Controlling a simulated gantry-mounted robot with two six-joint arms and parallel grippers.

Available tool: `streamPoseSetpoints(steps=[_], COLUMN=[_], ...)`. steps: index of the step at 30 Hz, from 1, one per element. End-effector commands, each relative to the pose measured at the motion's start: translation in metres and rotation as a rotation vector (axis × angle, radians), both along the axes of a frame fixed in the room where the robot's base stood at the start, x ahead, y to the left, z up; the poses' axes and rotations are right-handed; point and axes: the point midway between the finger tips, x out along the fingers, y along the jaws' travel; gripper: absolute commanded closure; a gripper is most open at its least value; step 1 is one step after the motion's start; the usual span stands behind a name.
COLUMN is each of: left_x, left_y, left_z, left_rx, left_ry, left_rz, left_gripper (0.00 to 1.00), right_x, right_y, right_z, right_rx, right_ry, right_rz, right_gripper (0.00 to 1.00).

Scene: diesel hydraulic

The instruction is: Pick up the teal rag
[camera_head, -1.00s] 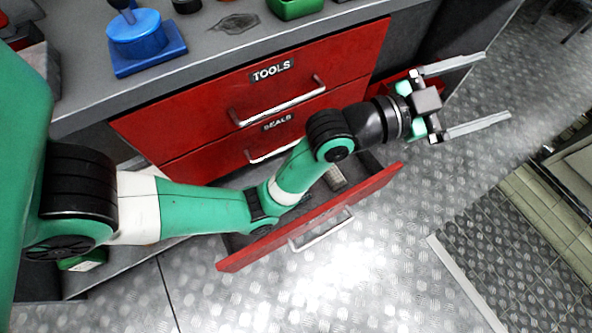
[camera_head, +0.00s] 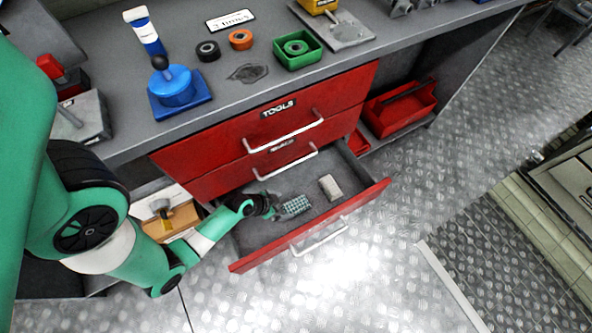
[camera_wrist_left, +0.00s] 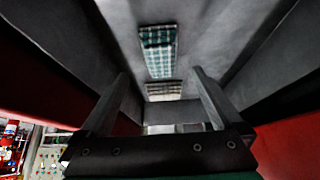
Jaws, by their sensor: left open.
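The teal rag (camera_head: 295,205) is a small checkered cloth lying in the open bottom drawer (camera_head: 310,241). In the left wrist view the teal rag (camera_wrist_left: 158,52) lies ahead of the fingertips. My left gripper (camera_head: 273,208) is inside the drawer, just left of the rag in the head view. In the left wrist view my left gripper (camera_wrist_left: 158,75) is open, its two fingers apart with nothing held between them. Its fingers are partly hard to make out in the head view. My right gripper is in neither view.
A beige rolled or block-like item (camera_head: 331,187) lies in the drawer to the right of the rag. The drawer walls stand close around my gripper. The closed red TOOLS drawer (camera_head: 240,135) and the workbench top (camera_head: 225,97) are above. A red bin (camera_head: 400,108) sits on a shelf at right.

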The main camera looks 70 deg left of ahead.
Motion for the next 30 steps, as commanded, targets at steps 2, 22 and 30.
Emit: streamPoseSetpoints(steps=[2,22,30], left_x=[0.009,0.043,0.043], left_y=[0.002,0.010,0.010], left_z=[-0.018,-0.073,-0.072], left_rx=[0.001,0.002,0.002], left_ry=[0.000,-0.002,-0.002], left_rz=[-0.004,-0.001,-0.001], left_gripper=[0.00,0.00,0.14], right_x=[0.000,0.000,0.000], right_y=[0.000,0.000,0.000], right_z=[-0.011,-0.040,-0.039], right_rx=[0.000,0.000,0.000], right_ry=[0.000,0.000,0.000], right_rz=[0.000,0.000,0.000], right_gripper=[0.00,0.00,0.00])
